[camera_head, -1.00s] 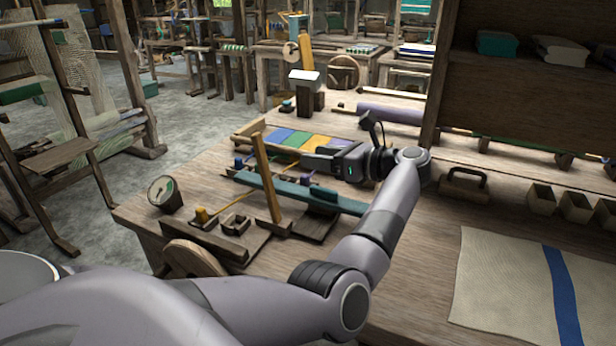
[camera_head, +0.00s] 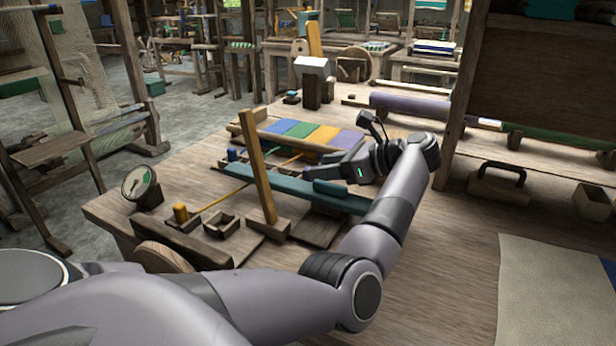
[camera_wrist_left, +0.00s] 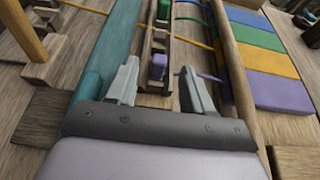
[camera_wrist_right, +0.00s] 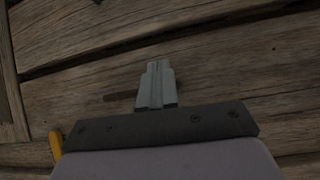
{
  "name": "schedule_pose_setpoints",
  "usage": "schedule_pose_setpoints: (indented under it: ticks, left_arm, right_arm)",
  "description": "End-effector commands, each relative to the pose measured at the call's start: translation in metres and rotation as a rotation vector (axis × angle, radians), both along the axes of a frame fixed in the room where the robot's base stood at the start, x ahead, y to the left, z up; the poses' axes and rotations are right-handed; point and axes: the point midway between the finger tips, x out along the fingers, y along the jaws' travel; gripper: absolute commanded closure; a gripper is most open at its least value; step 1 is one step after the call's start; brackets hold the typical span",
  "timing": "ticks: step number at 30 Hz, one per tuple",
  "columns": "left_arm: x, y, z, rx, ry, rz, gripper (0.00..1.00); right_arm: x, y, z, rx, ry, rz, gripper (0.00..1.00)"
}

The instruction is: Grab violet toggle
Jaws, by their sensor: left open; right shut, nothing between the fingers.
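The violet toggle (camera_wrist_left: 157,66) is a small block in a dark wooden rack, seen in the left wrist view, with a thin violet cord running off to its right. My left gripper (camera_wrist_left: 159,70) is open, with one finger on each side of the toggle in that picture; I cannot tell whether either touches it. In the head view my left gripper (camera_head: 342,172) is over the wooden device, and the toggle is not clearly visible there. My right gripper (camera_wrist_right: 158,66) is shut and empty above wooden boards.
A teal bar (camera_wrist_left: 108,48) runs along the rack's left side. A wooden rail (camera_wrist_left: 232,65) and striped coloured panels (camera_wrist_left: 262,60) lie to its right. An upright wooden lever (camera_head: 258,170) and a round dial (camera_head: 140,183) stand on the table. The cloth (camera_head: 545,290) lies flat at right.

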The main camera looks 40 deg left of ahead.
Motion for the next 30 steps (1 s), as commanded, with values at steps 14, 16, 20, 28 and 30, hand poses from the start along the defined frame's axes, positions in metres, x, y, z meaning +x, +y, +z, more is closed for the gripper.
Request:
schedule_pose_setpoints:
  ticks: [14, 16, 20, 28, 30]
  left_arm:
    - [-0.011, 0.03, -0.011, 0.001, 0.0, 0.0, 0.49]
    - [-0.011, 0.031, -0.011, 0.001, 0.0, 0.0, 0.62]
    - [-0.01, 0.03, -0.011, 0.001, 0.0, 0.0, 1.0]
    - [-0.01, 0.03, -0.011, 0.001, 0.0, 0.0, 1.0]
    - [-0.01, 0.03, -0.01, 0.001, -0.001, 0.0, 1.0]
  right_arm:
    - [-0.004, 0.001, 0.003, 0.004, 0.007, -0.004, 1.0]
    - [-0.004, 0.001, 0.003, 0.005, 0.006, -0.005, 1.0]
    - [-0.002, 0.001, 0.004, 0.006, 0.005, -0.006, 1.0]
    - [0.0, 0.001, 0.005, 0.006, -0.002, -0.007, 1.0]
    - [0.0, 0.001, 0.005, 0.006, -0.002, -0.007, 1.0]
